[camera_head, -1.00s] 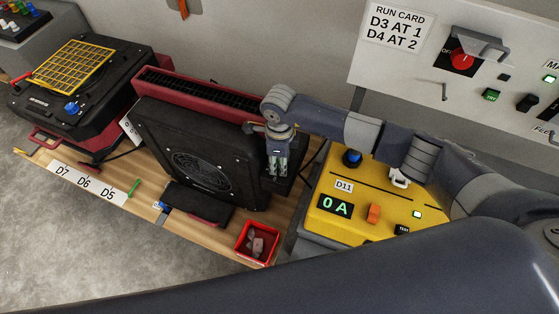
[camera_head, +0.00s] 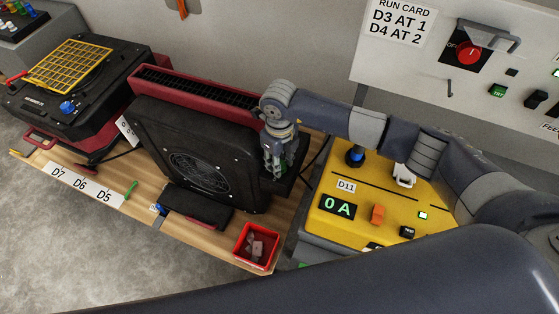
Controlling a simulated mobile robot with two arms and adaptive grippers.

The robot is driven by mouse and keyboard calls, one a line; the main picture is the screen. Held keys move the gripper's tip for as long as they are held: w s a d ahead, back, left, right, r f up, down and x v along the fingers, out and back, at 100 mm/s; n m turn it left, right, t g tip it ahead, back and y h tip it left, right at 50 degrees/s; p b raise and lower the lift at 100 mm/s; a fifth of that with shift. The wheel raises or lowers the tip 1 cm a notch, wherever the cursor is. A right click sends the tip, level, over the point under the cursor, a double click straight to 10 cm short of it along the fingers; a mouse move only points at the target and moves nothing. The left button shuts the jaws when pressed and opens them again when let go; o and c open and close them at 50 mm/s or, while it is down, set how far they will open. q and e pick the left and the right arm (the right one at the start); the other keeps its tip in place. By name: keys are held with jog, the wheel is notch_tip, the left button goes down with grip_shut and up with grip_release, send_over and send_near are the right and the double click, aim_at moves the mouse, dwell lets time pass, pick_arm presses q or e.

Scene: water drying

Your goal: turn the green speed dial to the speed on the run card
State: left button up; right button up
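The run card (camera_head: 399,22) on the white panel reads D3 AT 1 and D4 AT 2. A black fan unit (camera_head: 150,160) with a round grille stands upright on the wooden bench, against a long red housing (camera_head: 200,88). My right gripper (camera_head: 273,172) comes in from the right and points down at the fan unit's right end. Its fingers overlap dark parts there, and I cannot tell whether they touch or grip anything. I cannot make out the green speed dial clearly; the gripper may cover it. My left gripper is not in view.
A yellow box (camera_head: 325,226) with a 0 A display stands right of the fan. A red bin (camera_head: 244,256) sits at the bench front. A second black unit (camera_head: 30,118) with a blue knob (camera_head: 67,107) lies at left. My arm covers the lower right.

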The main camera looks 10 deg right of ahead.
dwell(0.4)
jog(key=o, duration=1.1)
jog(key=shift+c, duration=0.2)
jog(key=shift+r, duration=0.1)
notch_tip(320, 180, up, 12)
